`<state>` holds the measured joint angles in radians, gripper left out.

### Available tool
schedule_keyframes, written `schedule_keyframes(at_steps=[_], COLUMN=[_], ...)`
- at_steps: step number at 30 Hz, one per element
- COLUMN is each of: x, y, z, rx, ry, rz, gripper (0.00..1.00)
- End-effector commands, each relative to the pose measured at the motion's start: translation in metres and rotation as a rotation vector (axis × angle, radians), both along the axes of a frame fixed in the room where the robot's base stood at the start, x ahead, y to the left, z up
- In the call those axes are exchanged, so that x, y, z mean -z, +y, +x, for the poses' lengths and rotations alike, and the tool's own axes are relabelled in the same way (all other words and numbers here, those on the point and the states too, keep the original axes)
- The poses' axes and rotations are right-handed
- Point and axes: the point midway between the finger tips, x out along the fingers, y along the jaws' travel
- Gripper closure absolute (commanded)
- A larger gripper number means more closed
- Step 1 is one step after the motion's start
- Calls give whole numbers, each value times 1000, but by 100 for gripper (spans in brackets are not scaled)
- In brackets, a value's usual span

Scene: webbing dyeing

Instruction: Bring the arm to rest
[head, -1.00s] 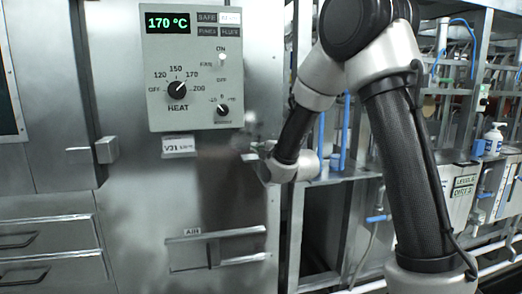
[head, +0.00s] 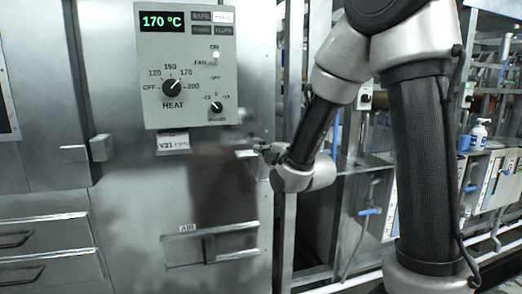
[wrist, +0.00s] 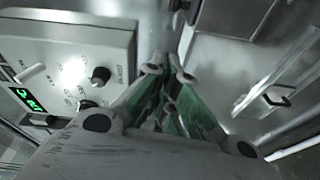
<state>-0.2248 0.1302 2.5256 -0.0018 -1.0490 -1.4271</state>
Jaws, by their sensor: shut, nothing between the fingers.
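My arm is bent, its upper part rising at the right of the head view and its forearm reaching down and left. My gripper (head: 263,150) is at the end of it, small and partly blurred, in front of the right part of the steel cabinet (head: 120,190). In the wrist view my gripper (wrist: 168,78) points away from the camera, its green-sided fingers shut with nothing held. The grey control box (head: 185,65) with its display at 170 °C is up and left of my gripper. It also shows at the left of the wrist view (wrist: 70,45).
The heat knob (head: 172,87) and fan switch (head: 216,56) are on the control box. An AIR slot (head: 210,245) is below my gripper. Steel frames with blue-handled valves (head: 369,211) and a white pump bottle (head: 479,134) stand behind and right of my arm.

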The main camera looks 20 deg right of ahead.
Motion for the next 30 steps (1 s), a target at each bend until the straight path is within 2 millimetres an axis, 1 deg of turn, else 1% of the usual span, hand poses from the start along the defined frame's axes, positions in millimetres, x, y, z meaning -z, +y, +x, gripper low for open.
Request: schedule_keyframes(at_steps=[6,9,11,14,15,17,18,20,21,22,23,24,26,27,29,30], x=[0,2,18,67,91,118,129,140,143,143,141,137,127,117,100,89], y=[0,0,0,-3,-5,-10,-15,-25,-32,-38,-44,-53,-66,-75,-87,-94], z=[0,0,-1,-12,-21,-42,-58,-85,-105,-121,-137,-160,-197,-223,-260,-282], rx=[0,2,10,57,93,168,229,334,412,473,536,625,760,853,979,1042], ry=[0,21,104,347,468,644,747,886,967,1023,1075,1134,1208,1246,1282,1293], rz=[1,44,106,236,294,381,441,524,578,617,656,706,779,826,892,930], gripper=[100,100,100,100,100,100,100,100,100,100,100,100,100,100,100,100])
